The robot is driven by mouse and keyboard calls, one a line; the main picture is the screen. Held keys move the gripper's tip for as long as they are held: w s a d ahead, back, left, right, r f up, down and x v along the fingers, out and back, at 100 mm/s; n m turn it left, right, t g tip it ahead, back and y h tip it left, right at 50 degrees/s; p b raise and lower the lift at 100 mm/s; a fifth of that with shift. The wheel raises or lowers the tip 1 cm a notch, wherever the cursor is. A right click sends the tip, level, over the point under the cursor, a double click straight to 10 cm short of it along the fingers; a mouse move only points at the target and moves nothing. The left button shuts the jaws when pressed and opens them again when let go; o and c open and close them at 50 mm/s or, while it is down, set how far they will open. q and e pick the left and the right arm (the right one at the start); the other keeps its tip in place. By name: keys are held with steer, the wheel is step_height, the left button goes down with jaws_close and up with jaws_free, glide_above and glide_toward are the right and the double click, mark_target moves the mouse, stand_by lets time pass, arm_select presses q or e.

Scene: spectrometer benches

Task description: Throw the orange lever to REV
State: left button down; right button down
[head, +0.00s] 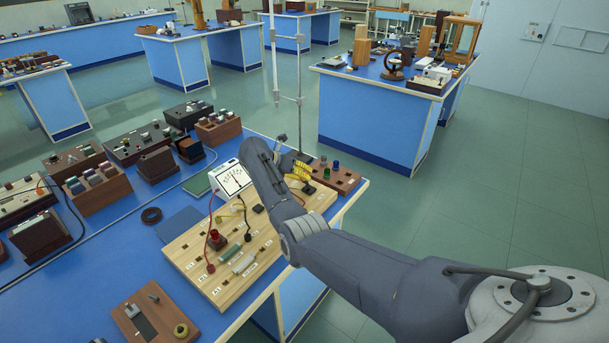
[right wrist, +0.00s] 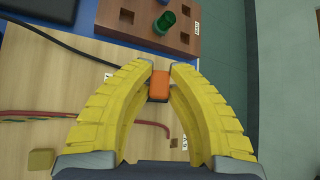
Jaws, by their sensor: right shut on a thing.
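The orange lever (right wrist: 160,85) shows in the right wrist view between the tips of my right gripper (right wrist: 160,75). The yellow fingers curve in on it from both sides, and the fingertips are against it. In the head view my right gripper (head: 299,173) is over the far right end of the pale wooden board (head: 188,247). My arm and fingers hide the lever there. The REV marking cannot be read in either view. My left gripper is in neither view.
A brown block with green and blue knobs (head: 343,181) stands just beyond the board's end. A white meter (head: 228,178) stands behind the board, and wires cross it. A metal stand (head: 300,80) rises behind my gripper.

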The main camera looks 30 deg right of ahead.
stand_by(0.4)
steer(key=c, duration=1.3)
jaws_free()
steer(key=v, duration=1.2)
steer(key=shift+w, duration=0.1)
